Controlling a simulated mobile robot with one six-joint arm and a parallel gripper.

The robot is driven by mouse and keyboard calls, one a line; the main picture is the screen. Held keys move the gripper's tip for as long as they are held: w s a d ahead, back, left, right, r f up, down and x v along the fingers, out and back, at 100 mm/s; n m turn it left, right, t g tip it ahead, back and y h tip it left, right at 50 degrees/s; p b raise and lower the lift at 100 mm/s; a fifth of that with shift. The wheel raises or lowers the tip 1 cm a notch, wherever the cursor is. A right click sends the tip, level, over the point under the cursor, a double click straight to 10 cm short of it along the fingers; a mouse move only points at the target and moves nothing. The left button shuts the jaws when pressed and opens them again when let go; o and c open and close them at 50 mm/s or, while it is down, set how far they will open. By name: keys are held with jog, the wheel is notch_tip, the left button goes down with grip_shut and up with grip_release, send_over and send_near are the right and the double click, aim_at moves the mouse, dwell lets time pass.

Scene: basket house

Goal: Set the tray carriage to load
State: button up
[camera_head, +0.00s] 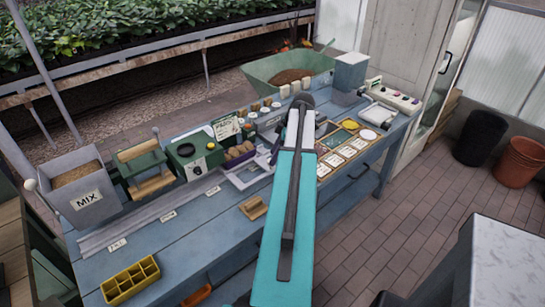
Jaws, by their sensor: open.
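A pale lilac-white open frame (246,172), which looks like the tray carriage, sits at the right end of a pale rail (140,218) along the blue bench. Small white labels stand along the rail's front: one at the left end (117,245), one in the middle (168,216) and one at the right (213,191). Their words are too small to read for sure. My teal arm reaches up across the bench just right of the frame. My gripper is hidden behind the arm, so its relation to the frame cannot be told.
A grey MIX hopper (86,190), a green press-like unit (139,165) and a green box with a black knob (194,153) stand behind the rail. A yellow compartment tray (131,279) and a wooden block (254,207) lie in front. Bare bench (190,235) lies between them.

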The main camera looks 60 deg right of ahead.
jog(key=shift+x, duration=1.1)
jog(key=shift+c, duration=0.2)
grip_shut()
